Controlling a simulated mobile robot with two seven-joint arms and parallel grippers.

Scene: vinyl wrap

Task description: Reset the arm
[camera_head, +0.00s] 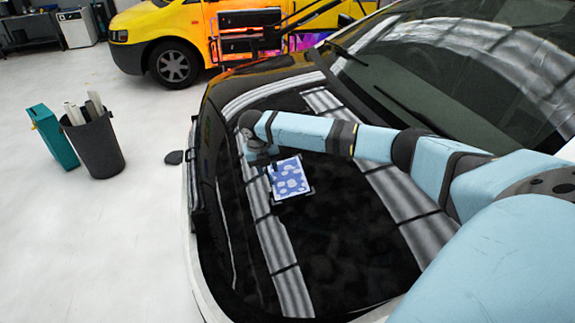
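My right arm, light blue with dark joints, reaches in from the right over the black hood (350,245) of a car. Its far end bends down near the hood's left part. My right gripper (272,172) is small and dark there, beside a blue and white patterned square (291,179). The square has dark edges or corners. I cannot tell whether it lies on the hood or is held, and the fingers are too small and dark to read. My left gripper is not in view.
The car's windshield (455,70) and wipers lie behind the arm. A yellow van (150,30) stands at the back. A dark bin (97,148) with rolls and a teal box (54,138) stand on the floor at left. The white floor between bin and car is mostly clear.

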